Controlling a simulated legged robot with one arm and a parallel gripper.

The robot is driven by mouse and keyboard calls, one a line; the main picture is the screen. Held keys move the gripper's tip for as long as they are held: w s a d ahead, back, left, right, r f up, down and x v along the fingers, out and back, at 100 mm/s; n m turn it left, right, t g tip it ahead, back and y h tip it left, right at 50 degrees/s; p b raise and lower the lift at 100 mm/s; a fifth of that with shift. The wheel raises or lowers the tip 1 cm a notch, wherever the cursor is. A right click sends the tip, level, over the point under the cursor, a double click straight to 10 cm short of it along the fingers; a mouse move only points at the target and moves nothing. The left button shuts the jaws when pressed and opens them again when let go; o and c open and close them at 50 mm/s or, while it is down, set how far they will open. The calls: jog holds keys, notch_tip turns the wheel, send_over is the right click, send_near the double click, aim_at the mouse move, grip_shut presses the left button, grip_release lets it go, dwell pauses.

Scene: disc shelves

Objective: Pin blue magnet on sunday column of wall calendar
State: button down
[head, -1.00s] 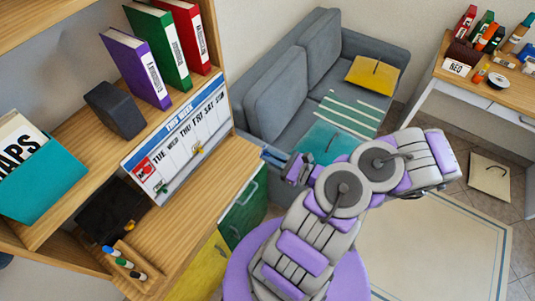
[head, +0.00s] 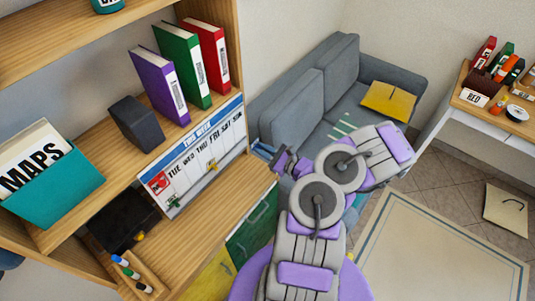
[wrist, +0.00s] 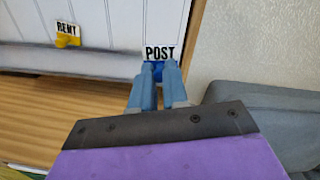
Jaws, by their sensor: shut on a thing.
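The wall calendar (head: 197,172) is a white board with a blue "THIS WEEK" header, upright on the wooden shelf unit. Its SUN column is at the right end. My gripper (wrist: 158,85) is shut on the blue magnet (wrist: 157,72), which shows between the fingertips. A white "POST" tag (wrist: 160,53) is at the magnet. In the wrist view they are in front of the board's right end; I cannot tell whether they touch it. In the head view my gripper (head: 279,160) is just right of the calendar; the magnet cannot be made out there.
A yellow magnet with a "RENT" tag (wrist: 67,36) is on the board to the left, and a green one (head: 174,203) is lower left. Binders (head: 184,72) and a dark grey box (head: 136,122) stand above. The grey sofa (head: 330,90) is behind my arm.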

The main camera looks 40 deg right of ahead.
aim_at(256, 145)
jog(key=shift+w+a+b, duration=0.2)
jog(key=shift+w+b, duration=0.75)
jog(key=shift+w, duration=0.4)
jog(key=shift+w+a+b, duration=0.2)
jog(key=shift+w+b, duration=0.75)
jog(key=shift+w, duration=0.4)
jog(key=shift+r, duration=0.1)
jog(key=shift+w+a, duration=0.1)
jog(key=shift+w, duration=0.4)
jog(key=c, duration=1.1)
grip_release()
jog(key=shift+o, duration=0.2)
